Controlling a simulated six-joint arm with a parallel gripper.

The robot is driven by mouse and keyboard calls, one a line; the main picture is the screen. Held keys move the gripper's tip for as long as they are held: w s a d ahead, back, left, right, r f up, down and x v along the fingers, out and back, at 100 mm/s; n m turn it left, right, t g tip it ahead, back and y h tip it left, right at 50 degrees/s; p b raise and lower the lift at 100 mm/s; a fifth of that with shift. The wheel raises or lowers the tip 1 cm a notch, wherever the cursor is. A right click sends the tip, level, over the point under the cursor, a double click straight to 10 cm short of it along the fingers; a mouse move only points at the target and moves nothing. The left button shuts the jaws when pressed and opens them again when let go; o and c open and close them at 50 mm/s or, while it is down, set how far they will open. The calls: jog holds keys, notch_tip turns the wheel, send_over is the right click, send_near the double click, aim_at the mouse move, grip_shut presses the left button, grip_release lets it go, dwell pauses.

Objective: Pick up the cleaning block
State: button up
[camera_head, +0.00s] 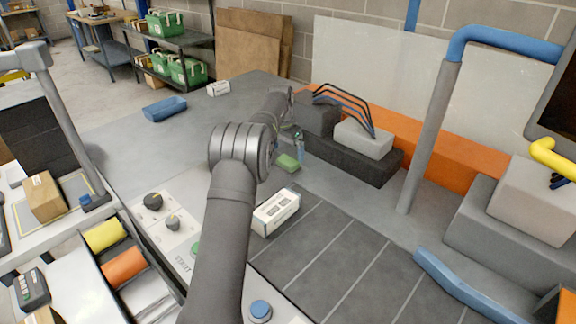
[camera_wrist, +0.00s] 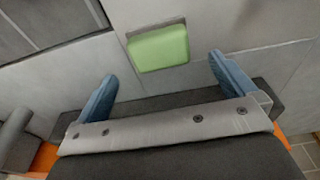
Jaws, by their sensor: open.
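The cleaning block looks to be the small green block (camera_head: 288,163) lying on the grey surface, near the middle of the head view. It also shows in the wrist view (camera_wrist: 158,48) at the top middle. My gripper (camera_wrist: 165,78) has two blue fingers spread wide apart with nothing between them. In the wrist view the block lies beyond the fingertips, roughly centred between them. In the head view my gripper (camera_head: 299,146) is small and partly hidden by my arm, close to the block's upper right.
A white labelled box (camera_head: 276,212) sits nearer on the surface. A dark step with a grey block (camera_head: 363,139) and black tubes stands right of my gripper. A blue tray (camera_head: 165,108) and a small white box (camera_head: 218,89) lie farther left. Dark tiles (camera_head: 340,250) lie clear at front right.

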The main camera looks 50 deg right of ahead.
aim_at(288, 160)
jog(key=f, duration=0.5)
jog(key=shift+d+f, duration=0.2)
jog(key=shift+f, duration=0.15)
jog(key=c, duration=1)
